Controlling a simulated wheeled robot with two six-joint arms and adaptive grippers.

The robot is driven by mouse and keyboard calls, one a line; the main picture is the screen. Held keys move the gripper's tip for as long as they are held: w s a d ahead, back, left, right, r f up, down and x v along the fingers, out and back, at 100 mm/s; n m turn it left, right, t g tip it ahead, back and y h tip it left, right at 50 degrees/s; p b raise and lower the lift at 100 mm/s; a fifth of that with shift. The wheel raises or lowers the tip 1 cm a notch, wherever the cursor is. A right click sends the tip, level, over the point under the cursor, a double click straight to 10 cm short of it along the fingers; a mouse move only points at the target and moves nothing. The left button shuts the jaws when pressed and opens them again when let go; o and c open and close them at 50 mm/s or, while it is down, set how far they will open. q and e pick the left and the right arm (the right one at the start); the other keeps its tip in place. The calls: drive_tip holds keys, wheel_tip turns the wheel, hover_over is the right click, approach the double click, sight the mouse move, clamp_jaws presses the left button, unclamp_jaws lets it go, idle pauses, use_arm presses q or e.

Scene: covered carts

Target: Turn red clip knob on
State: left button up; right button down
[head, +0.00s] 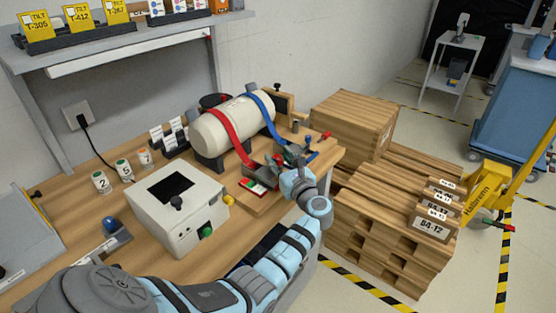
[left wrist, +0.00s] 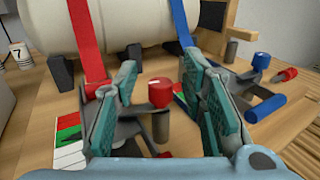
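A red-capped knob (left wrist: 160,92) on a short dark post shows in the left wrist view, beside the red strap's lower end. My left gripper (left wrist: 160,72) is open, with one teal-padded finger on each side of the knob. A gap shows between the knob and each finger. In the head view, my left gripper (head: 286,164) is at the tank's front right, and I cannot clearly make out the knob there. The red strap (head: 229,132) and blue strap (head: 262,115) cross a cream tank (head: 207,136). A blue knob (left wrist: 262,60) stands to the right. My right gripper is not in view.
A white box with a dark screen (head: 174,211) stands left on the wooden bench. A red-handled piece (left wrist: 285,75) and a blue cylinder (left wrist: 266,108) lie right of the gripper. Stacked wooden crates (head: 352,120) stand beyond the bench's right edge.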

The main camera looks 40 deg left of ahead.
use_arm(q)
clamp_jaws()
drive_tip(key=shift+f+n+g+y+b, duration=0.3)
drive_tip(key=shift+n+g+b, duration=0.35)
drive_tip(key=shift+b, duration=0.45)
drive_tip(key=shift+d+r+g, duration=0.1)
drive_tip(key=shift+r+g, duration=0.1)
drive_tip(key=shift+g, duration=0.35)
drive_tip(key=shift+r, duration=0.15)
drive_tip(key=shift+o, duration=0.5)
unclamp_jaws()
drive_tip(key=v, duration=1.2)
drive_tip(key=shift+f, duration=0.25)
drive_tip(key=shift+w, duration=0.1)
